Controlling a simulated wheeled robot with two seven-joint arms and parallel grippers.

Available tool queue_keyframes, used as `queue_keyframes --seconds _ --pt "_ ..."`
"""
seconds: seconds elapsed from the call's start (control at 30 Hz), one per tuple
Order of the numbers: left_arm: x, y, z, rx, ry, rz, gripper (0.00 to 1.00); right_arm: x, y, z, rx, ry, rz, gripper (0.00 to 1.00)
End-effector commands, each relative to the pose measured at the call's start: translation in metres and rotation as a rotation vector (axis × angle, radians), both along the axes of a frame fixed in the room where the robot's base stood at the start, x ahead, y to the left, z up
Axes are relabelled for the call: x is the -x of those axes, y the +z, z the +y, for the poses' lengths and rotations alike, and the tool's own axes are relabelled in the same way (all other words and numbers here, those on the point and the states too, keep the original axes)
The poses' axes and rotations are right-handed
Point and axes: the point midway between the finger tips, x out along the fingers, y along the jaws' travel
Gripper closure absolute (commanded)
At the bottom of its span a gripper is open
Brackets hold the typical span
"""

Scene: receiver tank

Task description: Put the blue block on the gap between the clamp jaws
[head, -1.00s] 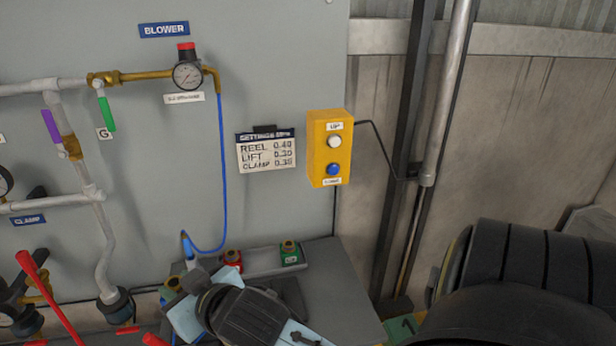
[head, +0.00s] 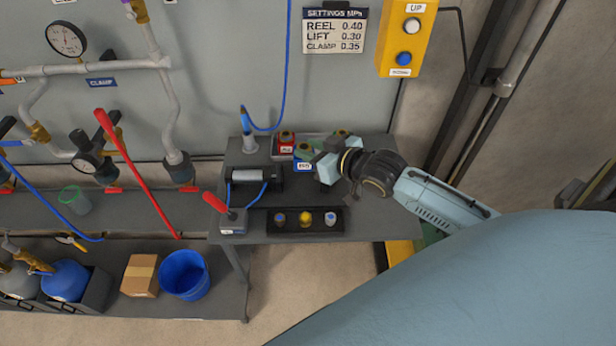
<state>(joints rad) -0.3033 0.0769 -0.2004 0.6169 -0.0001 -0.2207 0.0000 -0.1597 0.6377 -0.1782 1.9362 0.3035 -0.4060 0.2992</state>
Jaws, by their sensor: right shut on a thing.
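The blue block (head: 304,166), with a white label, is at the fingertips of my right gripper (head: 318,162), over the back of the grey bench (head: 375,215). The gripper is shut on it. The fingers and wrist hide part of the block, and I cannot tell how high it is above the bench. Left of it is a black fixture with a grey cylinder (head: 250,176) and blue hoses, which looks like the clamp. The gap between its jaws cannot be made out. My left gripper is not in view.
A red-handled lever box (head: 232,222) and a black tray (head: 281,222) with several small round pieces are at the bench's front. A blue bucket (head: 184,276) stands lower left.

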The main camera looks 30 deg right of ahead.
Motion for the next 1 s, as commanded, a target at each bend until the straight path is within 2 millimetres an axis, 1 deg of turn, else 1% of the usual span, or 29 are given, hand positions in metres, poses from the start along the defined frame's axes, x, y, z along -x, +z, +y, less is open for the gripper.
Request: queue_keyframes --seconds 0.03,0.1,0.2,0.37,0.53,0.6,0.8,0.93,0.97,1.0 --pt "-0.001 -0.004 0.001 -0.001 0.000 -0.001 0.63 0.000 -0.013 0.000 -0.003 -0.001 0.001 1.00" --pt "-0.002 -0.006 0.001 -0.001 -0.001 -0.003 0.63 0.000 -0.024 0.000 -0.002 -0.002 -0.001 1.00" --pt "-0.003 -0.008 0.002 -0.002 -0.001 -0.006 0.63 0.000 -0.035 0.001 -0.001 0.000 -0.003 1.00" --pt "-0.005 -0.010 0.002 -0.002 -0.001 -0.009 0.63 0.000 -0.046 0.001 0.000 0.000 -0.002 1.00" --pt "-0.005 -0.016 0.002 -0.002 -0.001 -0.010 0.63 0.000 -0.071 0.001 0.000 0.000 -0.001 1.00" --pt "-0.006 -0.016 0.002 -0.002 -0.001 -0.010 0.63 0.000 -0.075 0.002 -0.001 0.001 -0.003 1.00" --pt "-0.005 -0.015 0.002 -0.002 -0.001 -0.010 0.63 0.000 -0.074 0.001 0.000 0.001 -0.004 1.00" --pt "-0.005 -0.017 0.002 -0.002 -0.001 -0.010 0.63 0.000 -0.078 0.001 0.000 0.001 -0.003 1.00" --pt "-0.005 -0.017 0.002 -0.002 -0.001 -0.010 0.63 0.000 -0.079 0.001 0.001 0.000 0.000 0.68" --pt "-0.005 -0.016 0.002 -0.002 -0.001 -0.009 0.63 0.000 -0.078 0.001 0.001 0.000 0.000 0.63"
